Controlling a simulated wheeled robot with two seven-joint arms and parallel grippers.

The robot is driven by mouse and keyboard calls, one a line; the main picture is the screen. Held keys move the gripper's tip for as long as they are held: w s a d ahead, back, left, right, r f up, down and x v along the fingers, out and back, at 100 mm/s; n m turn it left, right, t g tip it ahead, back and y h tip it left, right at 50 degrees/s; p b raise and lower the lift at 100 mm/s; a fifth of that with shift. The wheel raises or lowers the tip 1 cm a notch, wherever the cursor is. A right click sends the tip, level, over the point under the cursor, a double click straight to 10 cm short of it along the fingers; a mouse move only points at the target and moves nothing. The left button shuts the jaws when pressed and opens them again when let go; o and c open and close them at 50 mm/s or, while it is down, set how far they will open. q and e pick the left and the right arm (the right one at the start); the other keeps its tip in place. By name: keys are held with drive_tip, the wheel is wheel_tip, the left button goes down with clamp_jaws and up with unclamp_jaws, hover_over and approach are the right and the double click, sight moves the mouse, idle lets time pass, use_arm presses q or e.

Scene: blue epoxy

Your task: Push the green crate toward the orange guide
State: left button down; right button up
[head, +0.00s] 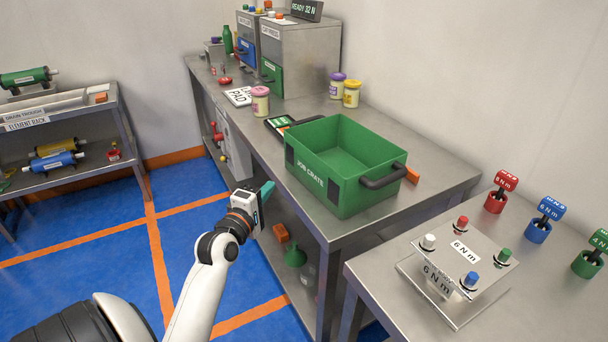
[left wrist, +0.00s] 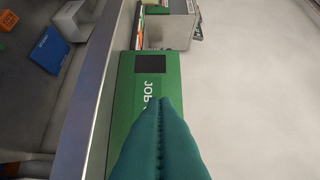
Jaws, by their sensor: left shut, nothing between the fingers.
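The green crate (head: 334,187), labelled JOB CRATE, stands upright and empty on the steel bench, with a dark handle at its right end. An orange guide (head: 411,174) shows as a small strip on the bench behind the crate's right end; the crate hides part of it. My left gripper (head: 268,190) is shut and empty, off the bench's front edge, left of the crate. In the left wrist view its teal fingers (left wrist: 162,135) are together in front of the crate's labelled wall (left wrist: 125,90); I cannot tell whether they touch it. My right gripper is not in view.
A lower table (head: 380,290) with a torque plate (head: 458,262) is at right. The bench right of the crate is mostly bare.

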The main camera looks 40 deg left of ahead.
use_arm(q)
approach(305, 161)
drive_tip(key=w+a, duration=0.2)
drive_tip(key=a, duration=0.2)
drive_tip(key=w, duration=0.1)
drive_tip(key=w+d, duration=0.1)
drive_tip(key=w, duration=0.1)
drive_tip(key=shift+d+p, duration=0.15)
drive_tip(key=shift+p, duration=0.25)
drive_tip(key=shift+w+d, duration=0.3)
drive_tip(key=shift+w, duration=0.15)
drive_tip(key=shift+w+d, duration=0.1)
drive_tip(key=shift+w, duration=0.15)
drive_tip(key=w+d, duration=0.1)
drive_tip(key=w, duration=0.1)
drive_tip(key=w+d+p, duration=0.1)
drive_tip(key=w+d, duration=0.1)
drive_tip(key=w, duration=0.1)
drive_tip(key=shift+w+d+p, duration=0.15)
drive_tip(key=shift+w+p, duration=0.15)
drive_tip(key=shift+w, duration=0.05)
